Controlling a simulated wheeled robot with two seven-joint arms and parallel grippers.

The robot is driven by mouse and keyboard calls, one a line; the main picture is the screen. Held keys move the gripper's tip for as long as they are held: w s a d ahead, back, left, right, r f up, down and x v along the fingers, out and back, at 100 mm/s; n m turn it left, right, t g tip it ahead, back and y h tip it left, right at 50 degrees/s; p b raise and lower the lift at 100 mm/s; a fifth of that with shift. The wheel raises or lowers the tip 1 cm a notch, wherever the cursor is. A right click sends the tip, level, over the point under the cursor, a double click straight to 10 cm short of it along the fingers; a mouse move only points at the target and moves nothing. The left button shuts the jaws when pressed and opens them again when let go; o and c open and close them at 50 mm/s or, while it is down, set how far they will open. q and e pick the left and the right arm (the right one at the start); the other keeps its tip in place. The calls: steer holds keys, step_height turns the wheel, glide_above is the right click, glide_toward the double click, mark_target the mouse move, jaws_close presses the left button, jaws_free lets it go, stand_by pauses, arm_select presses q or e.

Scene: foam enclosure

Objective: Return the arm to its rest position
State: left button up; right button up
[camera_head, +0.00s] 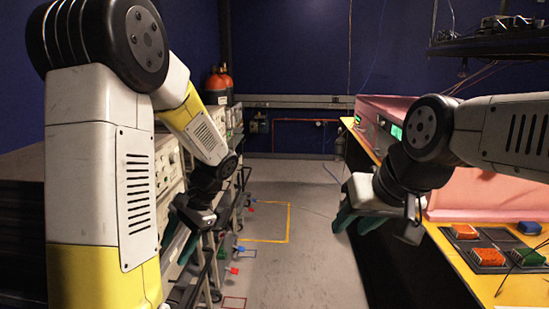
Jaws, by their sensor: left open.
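My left arm comes in at the left and bends down over the aisle beside the left-hand racks. My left gripper (180,246) hangs at its end with greenish fingers parted, and I see nothing between them. My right arm reaches in from the right over the workbench. My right gripper (356,221) points left and down past the bench's edge, over the aisle. Its teal fingers show, but their gap is not clear. I see no object in it.
The yellow-topped workbench (455,262) on the right holds a dark tray (489,256) with orange and green blocks, a blue block (529,228) and pink foam panels (490,195). Equipment racks (168,165) and orange cylinders (216,80) stand left.

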arm_select(q)
steer(key=s+d+r+n+t+h, duration=0.3)
steer(key=s+d+r+t, duration=0.1)
steer(key=r, duration=0.3)
steer(key=s+d+r+n+t+h, duration=0.2)
steer(key=s+d+r+t+h, duration=0.2)
steer(key=s+d+r, duration=0.2)
steer(key=shift+s+r+n+h, duration=0.35)
steer(key=shift+s+r, duration=0.35)
steer(key=shift+r, duration=0.25)
